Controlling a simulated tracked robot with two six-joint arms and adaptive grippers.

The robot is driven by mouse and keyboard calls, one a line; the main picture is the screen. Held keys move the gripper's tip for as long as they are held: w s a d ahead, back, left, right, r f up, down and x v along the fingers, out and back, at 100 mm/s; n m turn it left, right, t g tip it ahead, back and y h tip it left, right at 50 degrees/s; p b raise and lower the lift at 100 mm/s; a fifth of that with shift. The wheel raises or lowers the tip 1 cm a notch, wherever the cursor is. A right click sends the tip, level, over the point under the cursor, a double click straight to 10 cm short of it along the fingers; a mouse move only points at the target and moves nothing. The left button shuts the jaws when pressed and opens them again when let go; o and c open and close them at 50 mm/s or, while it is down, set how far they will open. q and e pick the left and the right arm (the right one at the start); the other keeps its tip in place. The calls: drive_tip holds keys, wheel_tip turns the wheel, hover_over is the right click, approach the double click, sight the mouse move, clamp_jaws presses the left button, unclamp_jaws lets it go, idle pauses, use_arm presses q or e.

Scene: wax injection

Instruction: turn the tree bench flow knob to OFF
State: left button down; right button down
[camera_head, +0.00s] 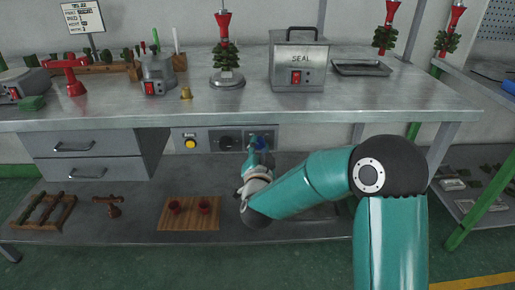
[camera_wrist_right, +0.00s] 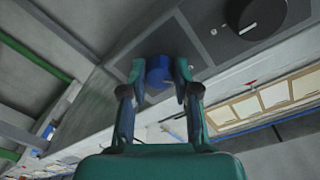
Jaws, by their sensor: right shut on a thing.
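The control panel (camera_head: 208,140) hangs under the front edge of the tree bench. It carries a yellow button (camera_head: 190,143), a large black knob (camera_head: 227,144) and a blue knob (camera_wrist_right: 157,66) at its right end. In the wrist view the black knob (camera_wrist_right: 255,14) has a white mark on its face. My right gripper (camera_wrist_right: 159,80) is shut on the blue knob, one finger on each side. In the head view my right gripper (camera_head: 259,145) covers most of the blue knob. Panel lettering is too small to read. My left gripper is not in view.
The bench top (camera_head: 230,107) above holds a SEAL box (camera_head: 299,64), a red-and-green wax tree (camera_head: 226,62) on a stand and a small brass piece (camera_head: 186,92). A drawer unit (camera_head: 90,157) is left of the panel. A lower shelf (camera_head: 145,225) lies below.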

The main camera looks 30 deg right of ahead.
drive_tip(key=shift+n, duration=0.4)
drive_tip(key=c, duration=0.9)
unclamp_jaws()
drive_tip(key=shift+o, duration=0.2)
drive_tip(key=v, duration=1.2)
